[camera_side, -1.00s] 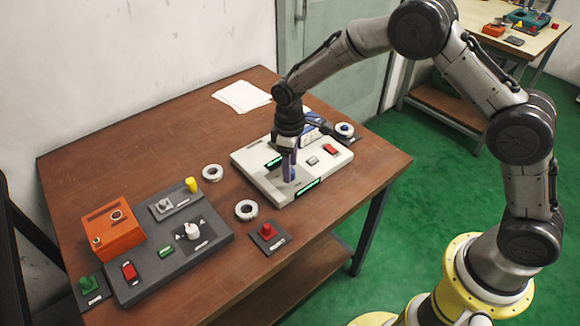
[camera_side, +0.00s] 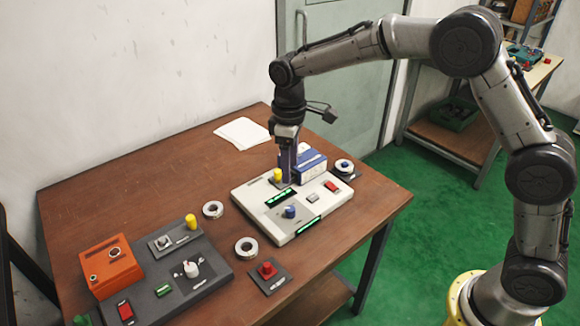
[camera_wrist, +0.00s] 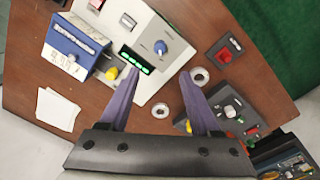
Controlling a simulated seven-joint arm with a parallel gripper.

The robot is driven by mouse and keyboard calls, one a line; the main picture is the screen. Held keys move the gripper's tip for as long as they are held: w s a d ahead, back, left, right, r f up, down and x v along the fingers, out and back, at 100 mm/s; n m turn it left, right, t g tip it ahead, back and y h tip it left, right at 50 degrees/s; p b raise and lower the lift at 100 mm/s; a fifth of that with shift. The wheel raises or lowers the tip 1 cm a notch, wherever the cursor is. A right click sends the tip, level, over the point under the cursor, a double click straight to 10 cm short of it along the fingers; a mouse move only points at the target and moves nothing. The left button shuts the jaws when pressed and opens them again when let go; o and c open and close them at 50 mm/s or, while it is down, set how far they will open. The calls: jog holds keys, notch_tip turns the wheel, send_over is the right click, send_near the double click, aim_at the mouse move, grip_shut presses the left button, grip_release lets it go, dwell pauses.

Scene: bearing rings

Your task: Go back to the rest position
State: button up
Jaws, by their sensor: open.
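My gripper (camera_side: 288,172) points down above the far left part of the white panel (camera_side: 252,207), near the yellow knob and the blue box (camera_side: 313,167). In the wrist view its two purple fingers (camera_wrist: 158,74) are spread apart with nothing between them. The blue knob (camera_side: 290,212) on the panel stands clear of the fingers. It also shows in the wrist view (camera_wrist: 160,47).
Bearing rings (camera_side: 213,209) and (camera_side: 246,247) lie on the wooden table (camera_side: 130,185); another surrounds a blue post (camera_side: 343,167). A dark panel (camera_side: 210,268), orange box (camera_side: 112,265), red button (camera_side: 267,269) and white paper (camera_side: 240,132) are around. Space above the table is free.

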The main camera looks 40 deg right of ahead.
jog(key=s+d+r+t, duration=0.2)
jog(key=d+r, duration=0.1)
jog(key=r, duration=0.6)
jog(key=s+d+r+m+t, duration=0.25)
jog(key=s+d+r, duration=0.25)
jog(key=s+r, duration=0.55)
jog(key=s+d+f+m, duration=0.1)
jog(key=s+f, duration=0.3)
jog(key=s, duration=0.5)
jog(key=s+d+f+m, duration=0.1)
jog(key=s+f+m, duration=0.2)
jog(key=s, duration=0.6)
notch_tip(320, 180, down, 2)
jog(key=shift+s+f+t, duration=0.1)
jog(key=shift+s+t, duration=0.25)
jog(key=shift+t, duration=0.1)
